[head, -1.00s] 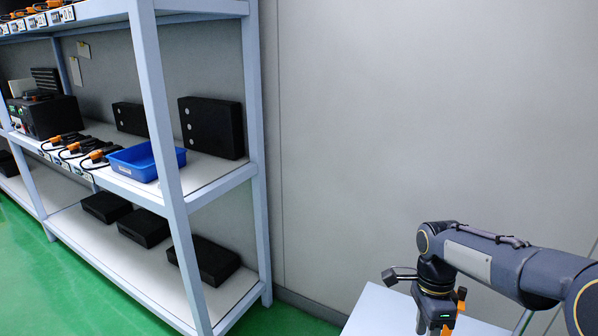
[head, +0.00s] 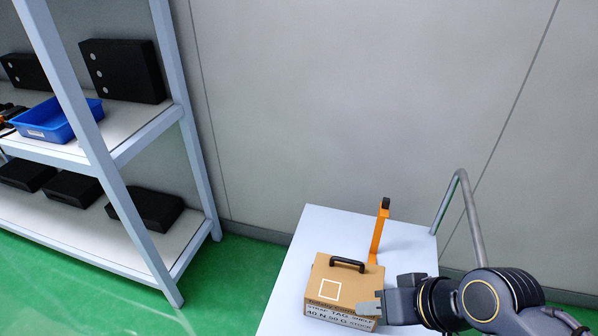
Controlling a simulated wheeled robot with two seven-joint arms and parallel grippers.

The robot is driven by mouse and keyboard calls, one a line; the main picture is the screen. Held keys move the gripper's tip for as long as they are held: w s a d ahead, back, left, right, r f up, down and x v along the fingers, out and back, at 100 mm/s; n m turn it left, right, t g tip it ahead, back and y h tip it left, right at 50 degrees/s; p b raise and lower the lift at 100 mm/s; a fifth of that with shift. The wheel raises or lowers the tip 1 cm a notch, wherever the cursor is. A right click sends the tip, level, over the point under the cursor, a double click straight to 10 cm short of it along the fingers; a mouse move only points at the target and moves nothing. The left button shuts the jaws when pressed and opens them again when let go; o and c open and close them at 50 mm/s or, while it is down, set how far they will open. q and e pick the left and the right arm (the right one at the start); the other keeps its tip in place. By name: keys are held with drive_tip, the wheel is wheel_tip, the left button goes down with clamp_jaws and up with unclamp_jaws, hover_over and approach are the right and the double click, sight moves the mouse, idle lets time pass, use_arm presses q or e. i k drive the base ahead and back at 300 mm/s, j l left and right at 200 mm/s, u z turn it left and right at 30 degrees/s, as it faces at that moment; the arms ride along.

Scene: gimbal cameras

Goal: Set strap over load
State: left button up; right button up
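A brown cardboard box (head: 345,277) with a black handle on top, a white square outline and printed text stands on a white cart top (head: 300,255). An orange strap (head: 377,238) with a black end rises upright behind the box, at its back right; it does not lie across the box top. My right gripper (head: 372,308) is at the box's front right corner, its grey fingertip overlapping the box's front in the picture. Whether it touches the box, and whether its fingers are apart, I cannot tell.
A grey tubular handle (head: 465,205) rises at the cart's right side. A blue-white shelf rack (head: 90,140) on the left holds a blue bin (head: 60,120) and several black boxes. A plain wall is behind; green floor lies between rack and cart.

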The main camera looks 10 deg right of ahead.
sight(384, 211)
drive_tip(key=z, duration=0.35)
drive_tip(key=k+z, duration=0.15)
drive_tip(key=z, duration=0.2)
drive_tip(key=l+z, duration=0.1)
drive_tip(key=z, duration=0.2)
drive_tip(key=k+l, duration=0.05)
